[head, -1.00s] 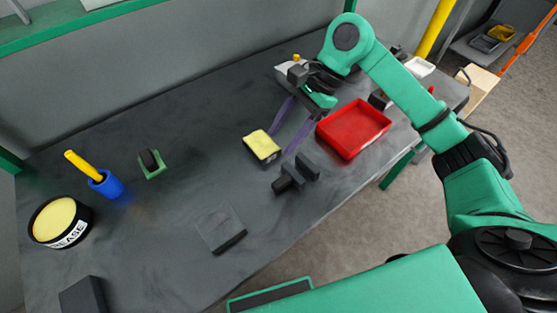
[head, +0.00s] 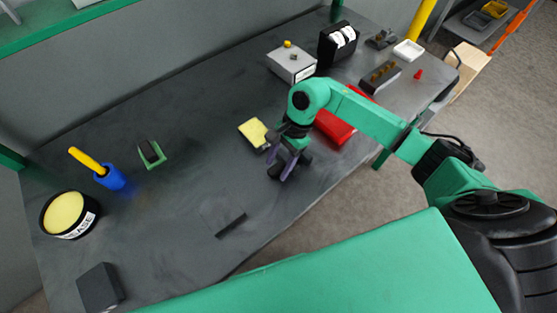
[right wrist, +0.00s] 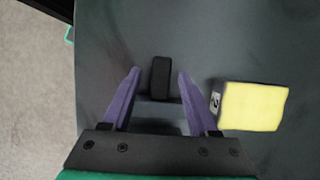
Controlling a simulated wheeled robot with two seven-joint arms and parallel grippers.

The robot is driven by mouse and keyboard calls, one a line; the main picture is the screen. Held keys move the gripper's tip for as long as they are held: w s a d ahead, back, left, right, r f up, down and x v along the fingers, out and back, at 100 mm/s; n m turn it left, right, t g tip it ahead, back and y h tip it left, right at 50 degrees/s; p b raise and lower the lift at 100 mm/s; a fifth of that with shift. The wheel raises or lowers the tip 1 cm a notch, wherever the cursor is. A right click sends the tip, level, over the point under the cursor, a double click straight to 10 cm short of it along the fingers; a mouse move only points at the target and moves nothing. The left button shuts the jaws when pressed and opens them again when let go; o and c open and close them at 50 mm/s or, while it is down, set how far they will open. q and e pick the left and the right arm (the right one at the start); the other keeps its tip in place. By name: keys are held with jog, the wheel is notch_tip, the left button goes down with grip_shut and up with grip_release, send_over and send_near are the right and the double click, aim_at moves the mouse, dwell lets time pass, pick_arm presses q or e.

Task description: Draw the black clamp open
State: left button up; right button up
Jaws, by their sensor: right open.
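The black clamp (head: 275,171) lies on the dark bench near its front edge, mostly hidden behind my right gripper (head: 284,168) in the head view. In the right wrist view, an upright-looking black block of the clamp (right wrist: 160,74) shows between the two purple fingertips, with a darker bar (right wrist: 158,112) across behind it, nearer the palm. My right gripper (right wrist: 159,73) is open, one finger on each side of the block, with a visible gap on both sides. I cannot tell its height above the bench. My left gripper is out of view.
A yellow-topped block (head: 253,132) sits close beside the right gripper; it also shows in the wrist view (right wrist: 253,106). A red tray (head: 334,127) is partly behind my arm. A green-and-black piece (head: 151,153), blue cup (head: 110,178) and grease tin (head: 68,214) stand left.

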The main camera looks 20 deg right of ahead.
grip_shut()
jog(key=shift+w+r, duration=0.1)
dwell(1.2)
